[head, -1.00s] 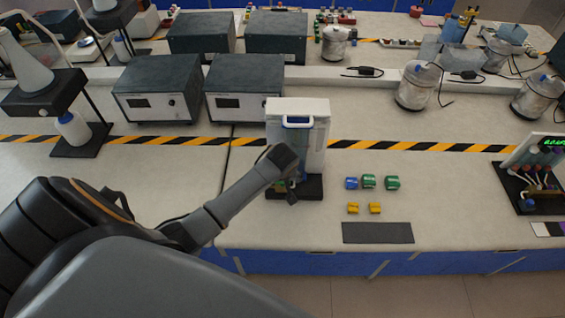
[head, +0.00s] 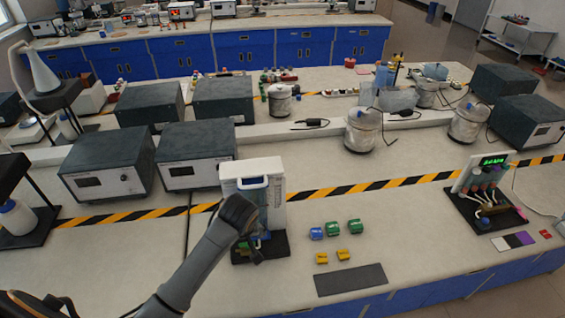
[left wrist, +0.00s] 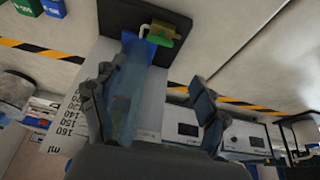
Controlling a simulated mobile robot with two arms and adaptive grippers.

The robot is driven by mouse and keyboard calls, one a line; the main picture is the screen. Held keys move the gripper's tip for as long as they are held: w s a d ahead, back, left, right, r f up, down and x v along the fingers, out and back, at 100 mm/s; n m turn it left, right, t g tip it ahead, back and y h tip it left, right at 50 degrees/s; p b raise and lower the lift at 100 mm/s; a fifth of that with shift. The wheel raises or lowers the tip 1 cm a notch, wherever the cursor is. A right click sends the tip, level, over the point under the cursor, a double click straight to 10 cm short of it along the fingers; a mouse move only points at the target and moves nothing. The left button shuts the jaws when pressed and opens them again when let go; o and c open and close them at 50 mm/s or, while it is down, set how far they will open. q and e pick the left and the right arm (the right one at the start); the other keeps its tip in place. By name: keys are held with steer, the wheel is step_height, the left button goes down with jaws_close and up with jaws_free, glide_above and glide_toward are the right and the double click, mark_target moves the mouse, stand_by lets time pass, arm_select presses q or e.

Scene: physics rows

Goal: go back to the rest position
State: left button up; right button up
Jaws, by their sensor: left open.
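My left gripper (head: 258,252) is at the front of a white upright apparatus (head: 252,181) with a handle on top, on a black base (head: 274,246). In the left wrist view the gripper (left wrist: 155,76) has its fingers spread apart. A translucent blue column (left wrist: 126,92) stands between them, close to the left finger; I cannot tell whether they touch. A green and brass fitting (left wrist: 160,33) sits at the column's end by the base. The white body with printed ml marks is behind the fingers. My right gripper is not in view.
A device with a green display (head: 489,186) stands further right. Dark instrument boxes (head: 196,154) stand behind left. The front bench left of the mat looks clear.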

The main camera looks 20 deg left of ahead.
arm_select(q)
steer(key=s+d+r+m+h, duration=0.1)
steer(key=s+d+m, duration=0.3)
steer(key=s, duration=0.7)
steer(key=s+d+r+m+h, duration=0.15)
steer(key=s+d+m, duration=0.3)
steer(key=s, duration=0.65)
step_height(320, 180, down, 33)
steer(key=s+g+b, duration=0.2)
steer(key=b, duration=0.6)
steer(key=s+a+f+b, duration=0.1)
steer(key=s+f+b, duration=0.2)
steer(key=s+f, duration=0.5)
steer(key=s+a+f+g+b, duration=0.1)
steer(key=s+f, duration=0.7)
steer(key=f, duration=0.8)
steer(key=shift+s+a+b, duration=0.4)
steer(key=shift+a+b, duration=0.05)
steer(key=shift+b, duration=0.8)
